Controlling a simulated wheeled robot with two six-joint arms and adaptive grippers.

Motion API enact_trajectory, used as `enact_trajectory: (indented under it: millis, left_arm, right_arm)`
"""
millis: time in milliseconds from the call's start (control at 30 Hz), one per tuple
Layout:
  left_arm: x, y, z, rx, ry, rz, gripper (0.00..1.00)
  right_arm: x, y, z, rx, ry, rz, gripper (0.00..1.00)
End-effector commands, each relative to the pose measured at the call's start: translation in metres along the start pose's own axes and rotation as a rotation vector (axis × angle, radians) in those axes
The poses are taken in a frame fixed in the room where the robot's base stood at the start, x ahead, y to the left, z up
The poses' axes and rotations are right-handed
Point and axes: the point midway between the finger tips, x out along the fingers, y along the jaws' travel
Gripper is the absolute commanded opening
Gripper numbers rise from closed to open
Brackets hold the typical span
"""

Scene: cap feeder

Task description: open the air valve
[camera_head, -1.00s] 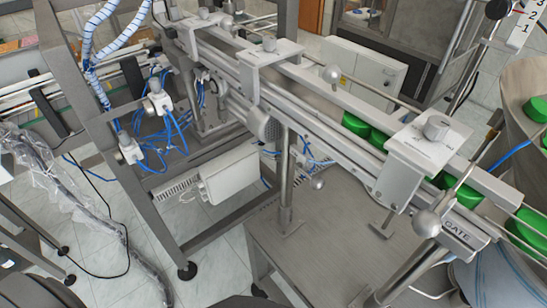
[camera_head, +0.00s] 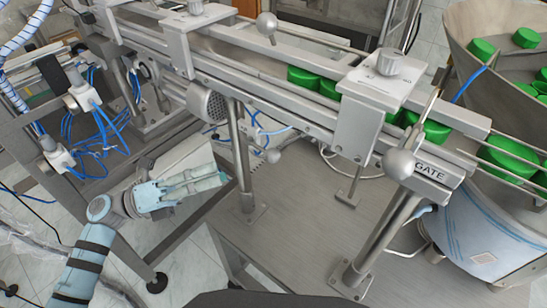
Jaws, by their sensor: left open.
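My left gripper (camera_head: 218,181) reaches in from the lower left. It is open and empty, in front of a pale box under the conveyor (camera_head: 240,75) and left of a support post. No part is clearly marked as the air valve. Two grey fittings with blue hoses, an upper one (camera_head: 82,93) and a lower one (camera_head: 57,153), sit on the frame at the left, apart from the gripper. A small ball-ended part (camera_head: 271,155) shows under the conveyor, right of the gripper, also apart from it. My right gripper is not in view.
Green caps (camera_head: 303,77) lie along the conveyor and in the hopper (camera_head: 462,28) at the right. A support post (camera_head: 241,160) rises from the metal table (camera_head: 300,225), whose middle is mostly clear.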

Motion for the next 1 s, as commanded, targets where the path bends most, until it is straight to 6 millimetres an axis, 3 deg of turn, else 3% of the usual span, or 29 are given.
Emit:
enact_trajectory:
  millis: [300, 500, 867, 1000]
  left_arm:
    - [0.086, -0.006, 0.005, -0.008, -0.008, -0.009, 0.46]
    - [0.121, -0.004, 0.005, -0.009, -0.009, -0.006, 0.46]
    - [0.13, -0.002, 0.004, -0.009, -0.008, -0.003, 0.46]
    - [0.13, -0.002, 0.003, -0.009, -0.008, -0.003, 0.25]
  right_arm:
    - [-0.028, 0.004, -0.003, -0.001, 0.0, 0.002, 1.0]
    - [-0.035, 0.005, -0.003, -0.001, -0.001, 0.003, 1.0]
    - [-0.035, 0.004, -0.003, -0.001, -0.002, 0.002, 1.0]
    - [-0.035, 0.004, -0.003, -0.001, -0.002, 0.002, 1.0]
